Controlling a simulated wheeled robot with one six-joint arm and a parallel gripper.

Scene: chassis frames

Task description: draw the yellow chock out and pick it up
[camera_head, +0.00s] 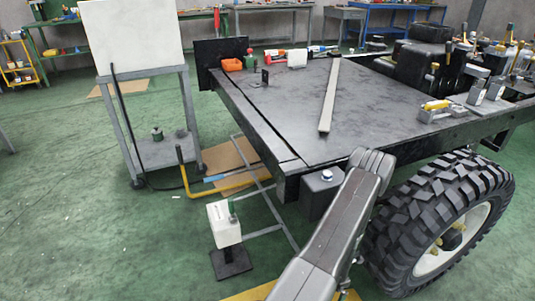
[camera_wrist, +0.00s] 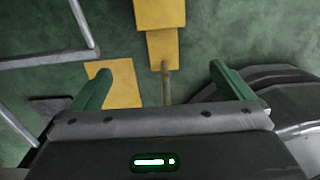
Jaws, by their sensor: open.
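In the wrist view my gripper (camera_wrist: 160,85) is open, its two green fingers apart with nothing gripped between them. A yellow block-like piece (camera_wrist: 162,50) lies ahead of the fingers near the picture's middle, and it looks like the chock, though I cannot be sure. A thin tan rod (camera_wrist: 166,85) runs from its near end into the gap between the fingers. The large dark wheel (camera_wrist: 275,78) is close on the right. In the head view the wheel (camera_head: 440,225) stands at the right; my arm hides the gripper and most of the floor beside the wheel.
Another yellow area (camera_wrist: 160,12) lies beyond the block, and a yellow patch (camera_wrist: 116,82) lies by the left finger. Grey frame bars (camera_wrist: 45,60) cross the left. The chassis deck (camera_head: 290,110) overhangs the wheel's left side. A white block on a stand (camera_head: 225,224) is left.

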